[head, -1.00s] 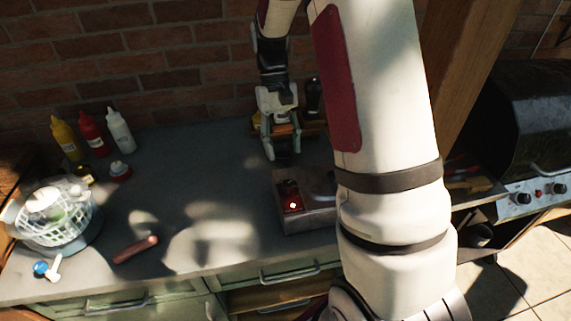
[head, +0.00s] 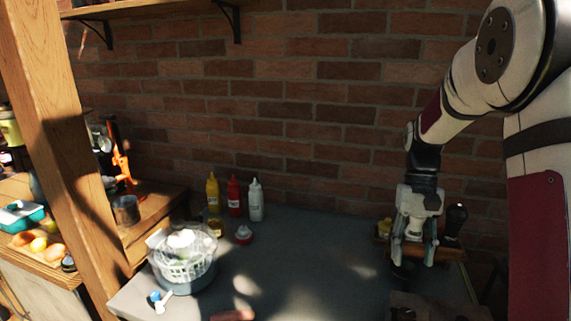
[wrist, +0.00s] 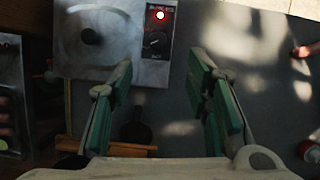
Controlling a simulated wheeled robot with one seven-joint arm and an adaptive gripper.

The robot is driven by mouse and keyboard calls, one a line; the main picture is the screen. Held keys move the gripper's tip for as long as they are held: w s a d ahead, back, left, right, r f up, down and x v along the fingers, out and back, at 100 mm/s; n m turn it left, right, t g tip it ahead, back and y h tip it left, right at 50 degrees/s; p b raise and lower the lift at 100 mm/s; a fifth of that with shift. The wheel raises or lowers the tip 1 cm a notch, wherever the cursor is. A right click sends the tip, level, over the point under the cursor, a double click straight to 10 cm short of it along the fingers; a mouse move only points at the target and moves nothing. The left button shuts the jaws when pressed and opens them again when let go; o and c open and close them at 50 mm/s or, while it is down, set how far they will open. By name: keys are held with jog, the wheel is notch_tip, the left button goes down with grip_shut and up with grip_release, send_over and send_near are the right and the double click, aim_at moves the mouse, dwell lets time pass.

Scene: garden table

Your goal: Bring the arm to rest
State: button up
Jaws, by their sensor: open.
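My gripper (head: 415,262) hangs from my arm at the right of the head view, pointing down above the back right of the grey table (head: 310,255). In the wrist view my gripper (wrist: 163,100) shows its two green-padded fingers spread wide with nothing between them. A wooden rack (head: 452,253) with a dark round-topped thing (head: 455,218) stands beside and behind the fingers. I cannot tell from these views whether a finger touches the rack.
A metal hotplate (wrist: 100,35) with a lit red light lies beyond the fingers. Yellow (head: 213,192), red (head: 234,196) and white (head: 256,200) bottles stand at the back wall. A salad spinner (head: 185,262) is at the left. A wooden post (head: 62,130) stands farther left.

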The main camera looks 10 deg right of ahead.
jog(key=s+a+r+n+t+h, duration=0.15)
jog(key=s+a+r+t, duration=0.25)
jog(key=s+a+r, duration=0.5)
jog(key=s+a+r+n+t, duration=0.1)
jog(key=s+a+r+t, duration=0.1)
jog(key=s, duration=0.2)
jog(key=s+a+r+n+t, duration=0.1)
jog(key=s+r+t, duration=0.1)
jog(key=s, duration=0.3)
jog(key=shift+a+t, duration=0.35)
jog(key=shift+t, duration=0.45)
